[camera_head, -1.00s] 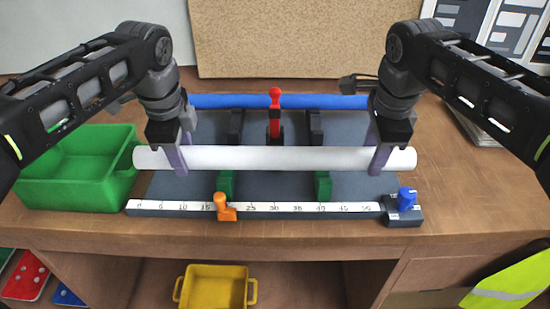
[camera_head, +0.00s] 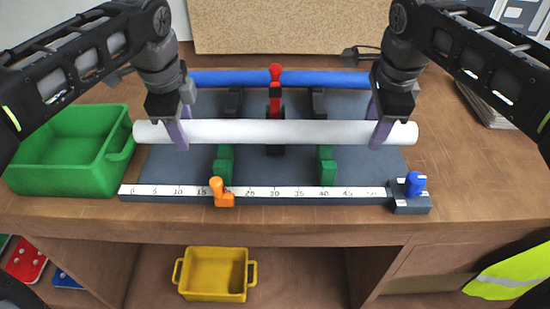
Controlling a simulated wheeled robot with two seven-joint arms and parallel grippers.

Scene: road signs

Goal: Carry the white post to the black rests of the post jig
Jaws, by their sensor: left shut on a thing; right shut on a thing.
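The white post (camera_head: 275,132) is held level across the post jig (camera_head: 190,165), above its grey base. My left gripper (camera_head: 178,134) is shut on the post near its left end. My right gripper (camera_head: 381,134) is shut on it near its right end. Two black rests (camera_head: 234,102) (camera_head: 319,102) show behind the post, below a blue bar (camera_head: 235,79). Two green rests (camera_head: 224,165) (camera_head: 326,165) stand in front of the post. A red handle (camera_head: 275,76) rises at the middle of the jig. The post hides part of the jig.
A ruler strip (camera_head: 290,193) with an orange stop (camera_head: 219,192) and a blue knob (camera_head: 414,185) runs along the jig's front. A green bin (camera_head: 60,170) stands at the left. A yellow bin (camera_head: 215,273) is below the bench.

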